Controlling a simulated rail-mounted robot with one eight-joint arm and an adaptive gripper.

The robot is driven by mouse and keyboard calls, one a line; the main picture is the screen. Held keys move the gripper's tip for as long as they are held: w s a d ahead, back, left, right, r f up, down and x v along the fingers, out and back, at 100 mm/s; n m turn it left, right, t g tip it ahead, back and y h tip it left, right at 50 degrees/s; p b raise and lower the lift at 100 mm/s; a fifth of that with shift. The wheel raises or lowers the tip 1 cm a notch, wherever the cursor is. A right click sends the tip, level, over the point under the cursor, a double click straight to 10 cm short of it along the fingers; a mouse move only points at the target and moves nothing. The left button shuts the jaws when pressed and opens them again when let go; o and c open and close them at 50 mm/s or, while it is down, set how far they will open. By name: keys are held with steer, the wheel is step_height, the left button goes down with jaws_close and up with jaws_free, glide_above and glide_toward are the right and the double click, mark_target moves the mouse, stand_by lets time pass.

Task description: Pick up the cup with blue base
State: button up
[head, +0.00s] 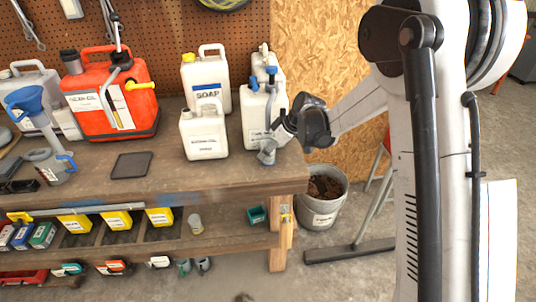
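My gripper (277,134) is over the right end of the workbench, in front of a white jug (257,112). A small grey-blue object (267,153) shows just below the fingers near the bench edge. It may be the cup, but it is too small to tell whether it is touched or held. The fingers are small and partly overlap this object and the jug, so their opening is unclear. A grey measuring jug (50,167) with a blue handle stands at the left of the bench, beside a blue funnel (27,100).
White jugs (205,133) and a red can (112,95) stand along the back of the wooden bench (190,178). A dark flat pad (131,165) lies in front. A bucket (322,212) stands right.

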steer(key=c, duration=1)
steer(key=shift+r, duration=0.1)
steer(key=shift+c, duration=0.2)
